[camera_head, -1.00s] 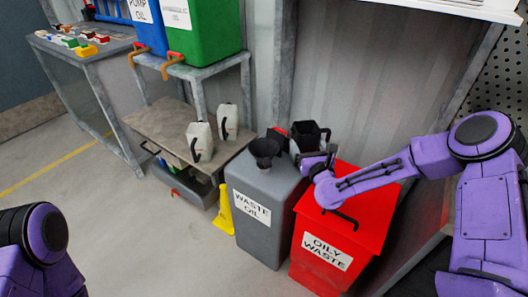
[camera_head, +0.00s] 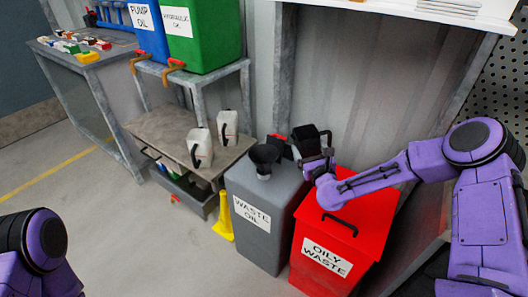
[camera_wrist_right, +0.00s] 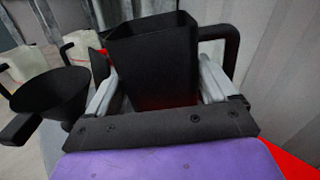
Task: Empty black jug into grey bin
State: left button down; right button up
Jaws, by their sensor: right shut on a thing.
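The black jug (camera_head: 308,140) is above the back right edge of the grey bin, and it also shows in the right wrist view (camera_wrist_right: 155,60). My right gripper (camera_head: 318,167) is shut on the jug, with a finger on either side of it in the wrist view. The jug's open top faces up with a slight tilt; its inside is too dark to read. The grey bin (camera_head: 262,225) is labelled "WASTE OIL" and has a black funnel (camera_head: 264,157) on top, left of the jug. The funnel also shows in the wrist view (camera_wrist_right: 50,95). My left gripper is out of view.
A red "OILY WASTE" bin (camera_head: 340,235) stands under my right forearm, beside the grey bin. Two pale jugs (camera_head: 200,148) stand on a cart (camera_head: 165,135) to the left. A yellow object (camera_head: 223,218) is beside the grey bin. Open floor lies front left.

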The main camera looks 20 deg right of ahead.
aim_at(305, 142)
jog(key=shift+w+a+r+n+p, duration=0.1)
jog(key=shift+a+r+n+p, duration=0.3)
jog(key=shift+r+n+p, duration=0.3)
jog(key=shift+a+r+n+p, duration=0.35)
jog(key=shift+r+n+p, duration=0.35)
jog(key=shift+p, duration=0.15)
jog(key=shift+w+a+r+n+p, duration=0.1)
jog(key=shift+a+r+n+p, duration=0.3)
jog(key=shift+r+n+p, duration=0.3)
jog(key=shift+a+r+n+p, duration=0.55)
jog(key=shift+a+n+p, duration=0.15)
jog(key=shift+n, duration=0.1)
jog(key=shift+a+r+n+p, duration=0.15)
jog(key=shift+r+n+p, duration=0.4)
jog(key=shift+n, duration=0.15)
jog(key=shift+f+n, duration=0.3)
jog(key=shift+n, duration=0.4)
jog(key=shift+a+f+n, duration=0.2)
jog(key=shift+f+n, duration=0.05)
jog(key=shift+n, duration=0.85)
jog(key=shift+w+a+r+n, duration=0.1)
jog(key=shift+a+r+n, duration=0.15)
jog(key=shift+r+n, duration=0.45)
jog(key=shift+w+a+f+n, duration=0.1)
jog(key=shift+a+f+n, duration=0.3)
jog(key=shift+a+n, duration=0.4)
dwell(1.0)
